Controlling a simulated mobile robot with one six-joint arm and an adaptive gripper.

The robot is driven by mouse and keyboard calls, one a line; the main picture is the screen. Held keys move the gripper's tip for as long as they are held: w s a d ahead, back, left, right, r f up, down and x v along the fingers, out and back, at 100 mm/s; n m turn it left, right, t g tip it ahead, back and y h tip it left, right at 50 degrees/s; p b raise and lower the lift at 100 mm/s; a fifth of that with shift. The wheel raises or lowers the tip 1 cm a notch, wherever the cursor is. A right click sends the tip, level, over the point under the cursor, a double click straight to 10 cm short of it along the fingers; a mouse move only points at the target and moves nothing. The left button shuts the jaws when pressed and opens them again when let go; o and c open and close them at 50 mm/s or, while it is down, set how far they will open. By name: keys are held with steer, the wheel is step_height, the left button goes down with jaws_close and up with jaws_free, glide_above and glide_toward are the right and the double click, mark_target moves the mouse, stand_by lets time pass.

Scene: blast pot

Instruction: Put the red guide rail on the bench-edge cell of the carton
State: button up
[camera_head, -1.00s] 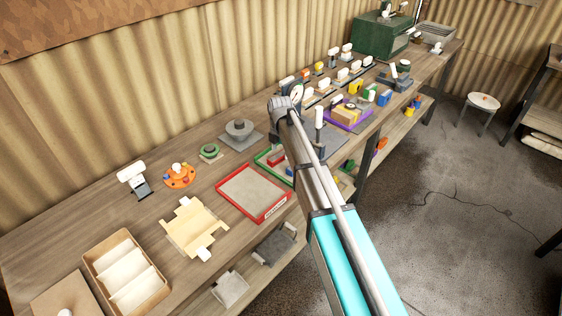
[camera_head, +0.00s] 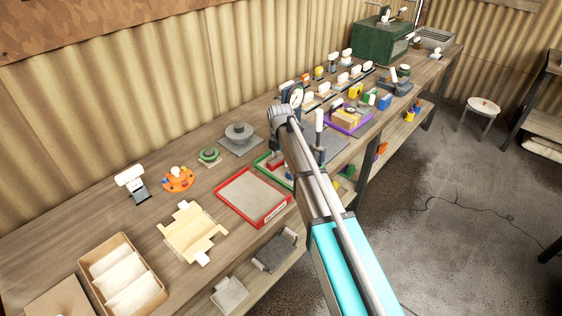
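The carton (camera_head: 152,298) is an open brown box at the lower left of the bench, with pale dividers making a row of cells. The cells look empty of anything red. A green-rimmed tray (camera_head: 262,160) lies at the middle of the bench, partly covered by my arm. A small red piece (camera_head: 276,156) shows in it beside my arm; I cannot tell whether it is the red guide rail. My arm reaches over this tray from the lower right. My gripper's fingers are hidden behind the arm, and whatever they hold does not show.
A red-rimmed grey tray (camera_head: 252,196) and a cream unfolded blank (camera_head: 192,232) lie between the green tray and carton. A dial gauge (camera_head: 296,97) stands close to my arm's end. A purple tray (camera_head: 348,123) lies further right.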

jaws_close()
steer(key=shift+r, duration=0.1)
stand_by(0.3)
steer(key=shift+r+p, duration=0.9)
steer(key=shift+p, duration=0.1)
steer(key=s+d+r+p, duration=0.3)
steer(key=s+r+p, duration=0.8)
steer(key=s, duration=0.2)
steer(key=shift+s+d, duration=0.3)
